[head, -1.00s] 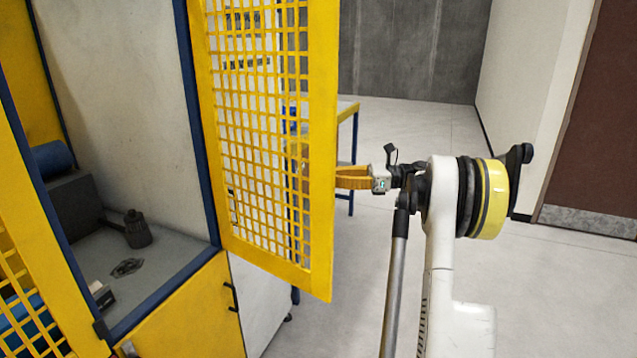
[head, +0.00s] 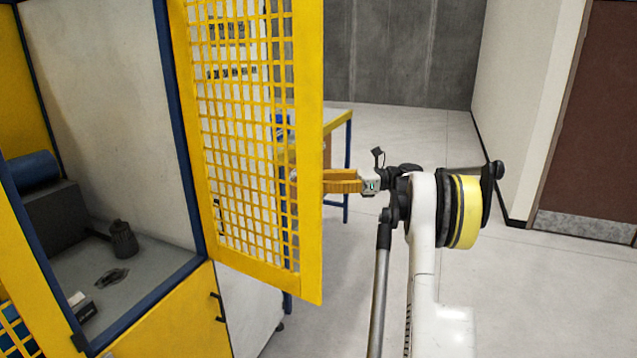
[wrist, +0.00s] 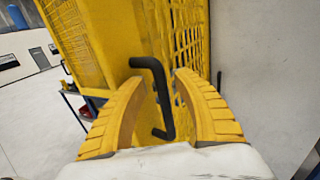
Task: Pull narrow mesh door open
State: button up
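The narrow mesh door (head: 309,190) has a yellow frame and a yellow grid. In the head view it stands swung out from the cabinet, hinged at the blue post on its left. In the wrist view its black bar handle (wrist: 158,95) lies between the two orange ribbed fingers of my gripper (wrist: 157,80). The fingers are spread, with visible gaps on both sides of the handle. In the head view my gripper (head: 325,182) is at the door's free edge, and the door hides the handle and the fingertips.
The cabinet interior (head: 120,100) is exposed at left, with a dark grey fitting (head: 124,239) on its floor. A yellow-edged table (head: 338,118) stands behind the door. Open floor (head: 560,290) lies to the right, before a brown door (head: 600,120).

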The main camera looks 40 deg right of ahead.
jog(key=v, duration=1.1)
jog(key=shift+s+d, duration=0.2)
dwell(0.4)
